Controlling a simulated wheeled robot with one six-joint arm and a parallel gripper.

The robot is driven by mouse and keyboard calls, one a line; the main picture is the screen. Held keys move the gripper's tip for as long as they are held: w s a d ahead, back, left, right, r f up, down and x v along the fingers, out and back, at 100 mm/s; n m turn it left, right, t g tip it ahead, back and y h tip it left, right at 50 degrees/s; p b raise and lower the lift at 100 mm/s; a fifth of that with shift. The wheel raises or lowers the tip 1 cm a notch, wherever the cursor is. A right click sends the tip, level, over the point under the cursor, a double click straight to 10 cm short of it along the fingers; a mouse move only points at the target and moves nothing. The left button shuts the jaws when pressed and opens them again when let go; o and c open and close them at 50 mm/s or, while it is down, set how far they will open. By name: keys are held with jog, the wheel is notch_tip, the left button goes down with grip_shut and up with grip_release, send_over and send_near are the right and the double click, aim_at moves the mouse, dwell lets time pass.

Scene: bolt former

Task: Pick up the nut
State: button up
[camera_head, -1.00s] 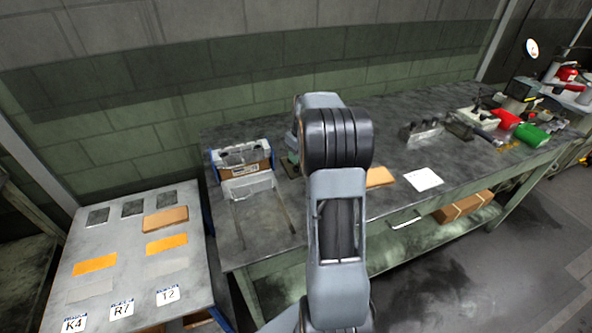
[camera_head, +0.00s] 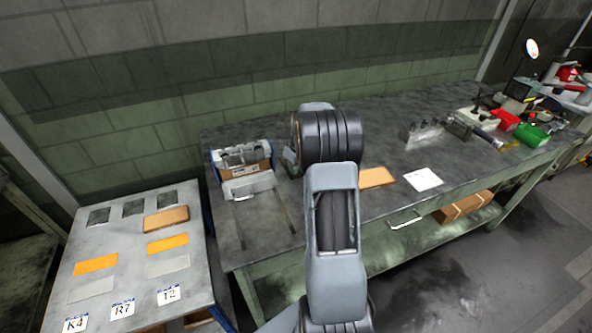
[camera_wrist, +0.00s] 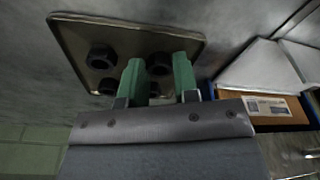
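Several dark hex nuts lie on a flat brownish plate (camera_wrist: 190,32) in the wrist view. One nut (camera_wrist: 160,62) is just beyond and between the fingertips. A further nut (camera_wrist: 154,90) shows partly between the fingers, low down. My gripper (camera_wrist: 158,72) has two green fingers, spread apart with a clear gap. I cannot tell its exact height above the plate. In the head view my own arm hides the nuts and most of the gripper.
An open box with a label (camera_head: 240,160) stands left of the arm on the workbench (camera_head: 390,165); it also shows in the wrist view (camera_wrist: 262,108). Orange block (camera_head: 376,178) and white card (camera_head: 423,179) lie right. A side table (camera_head: 125,255) with labelled spots stands left.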

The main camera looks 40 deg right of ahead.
jog(key=c, duration=0.4)
jog(key=shift+c, duration=0.2)
jog(key=shift+r, duration=0.15)
jog(key=shift+r, duration=0.25)
notch_tip(320, 180, up, 2)
jog(key=shift+r, duration=0.1)
jog(key=s+a+r+b, duration=0.1)
jog(key=s+a+r, duration=0.1)
jog(key=s+r, duration=0.8)
jog(key=s, duration=0.3)
jog(key=shift+s+b, duration=0.35)
jog(key=shift+s, duration=0.05)
jog(key=shift+a, duration=0.1)
